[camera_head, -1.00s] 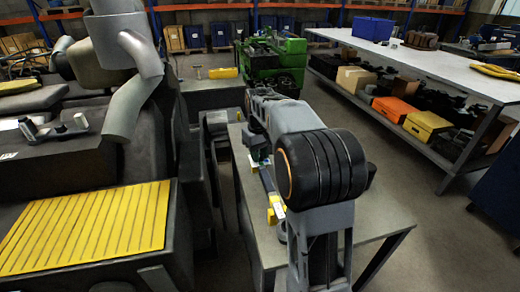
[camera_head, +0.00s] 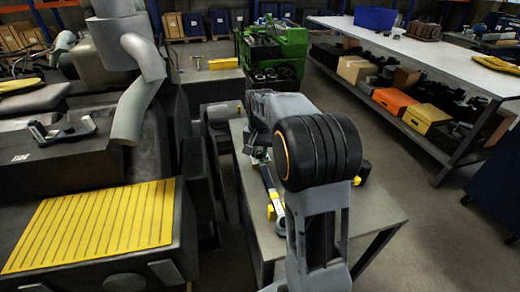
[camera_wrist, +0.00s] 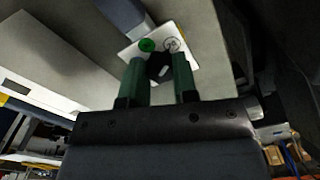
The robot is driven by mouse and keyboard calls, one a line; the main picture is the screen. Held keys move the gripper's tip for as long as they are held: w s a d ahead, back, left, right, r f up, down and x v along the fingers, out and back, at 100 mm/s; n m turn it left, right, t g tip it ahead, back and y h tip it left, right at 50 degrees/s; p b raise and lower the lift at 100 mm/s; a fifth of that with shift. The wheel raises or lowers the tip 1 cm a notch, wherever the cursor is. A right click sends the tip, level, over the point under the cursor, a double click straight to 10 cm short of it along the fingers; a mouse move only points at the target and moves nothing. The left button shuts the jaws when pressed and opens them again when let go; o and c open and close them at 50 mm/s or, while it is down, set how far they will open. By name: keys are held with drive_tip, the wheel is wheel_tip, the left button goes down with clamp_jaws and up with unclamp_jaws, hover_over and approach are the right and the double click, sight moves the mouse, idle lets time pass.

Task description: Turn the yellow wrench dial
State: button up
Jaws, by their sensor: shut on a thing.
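In the wrist view, my gripper (camera_wrist: 160,72) has two green fingers closed on a small dark knob (camera_wrist: 160,66) with a pale mark. The knob sits against a white plate (camera_wrist: 187,48) with a green round mark (camera_wrist: 147,45) and a printed round symbol. A thin yellow strip shows behind the plate. I cannot tell which yellow part is the wrench dial.
A small yellow and black object (camera_head: 362,172) stands on the table right of my arm. A dark machine with a yellow ribbed panel (camera_head: 90,225) is at the left. A long bench (camera_head: 430,60) stands at the right. Open floor lies between the bench and table.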

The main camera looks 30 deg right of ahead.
sight(260, 153)
idle(0.4)
drive_tip(key=o, duration=0.9)
drive_tip(key=shift+o, duration=0.2)
wheel_tip(260, 153, up, 14)
drive_tip(key=p, duration=0.2)
idle(0.4)
